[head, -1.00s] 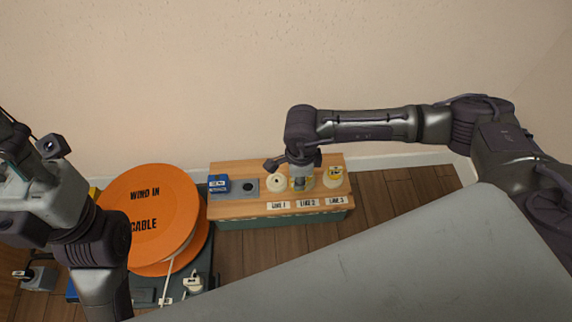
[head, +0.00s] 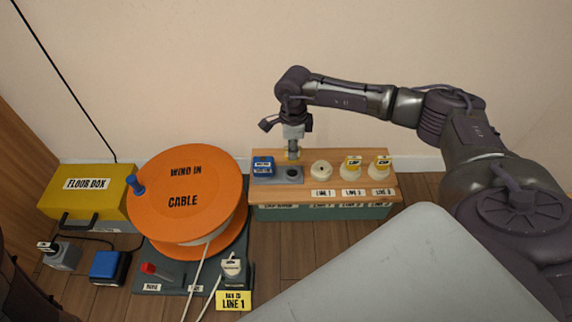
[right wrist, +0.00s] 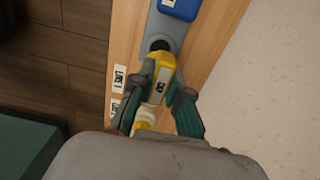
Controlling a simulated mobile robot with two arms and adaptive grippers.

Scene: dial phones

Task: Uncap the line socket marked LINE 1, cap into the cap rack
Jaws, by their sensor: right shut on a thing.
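My right gripper (head: 293,150) is shut on a yellow cap (right wrist: 163,82) and holds it over the grey cap rack (head: 276,181) on the wooden bench. In the right wrist view the cap is between the fingers (right wrist: 158,98), close to the dark hole (right wrist: 160,45) of the rack. I cannot tell whether it touches the rack. The round cream LINE 1 socket (head: 321,169) is bare, with its dark opening showing. The LINE 2 (head: 351,170) and LINE 3 (head: 379,171) sockets carry yellow caps. My left gripper is out of view.
A blue block (head: 263,165) stands on the rack's left end. An orange cable drum (head: 185,200) and a yellow floor box (head: 88,193) are to the left. The wall is close behind the bench.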

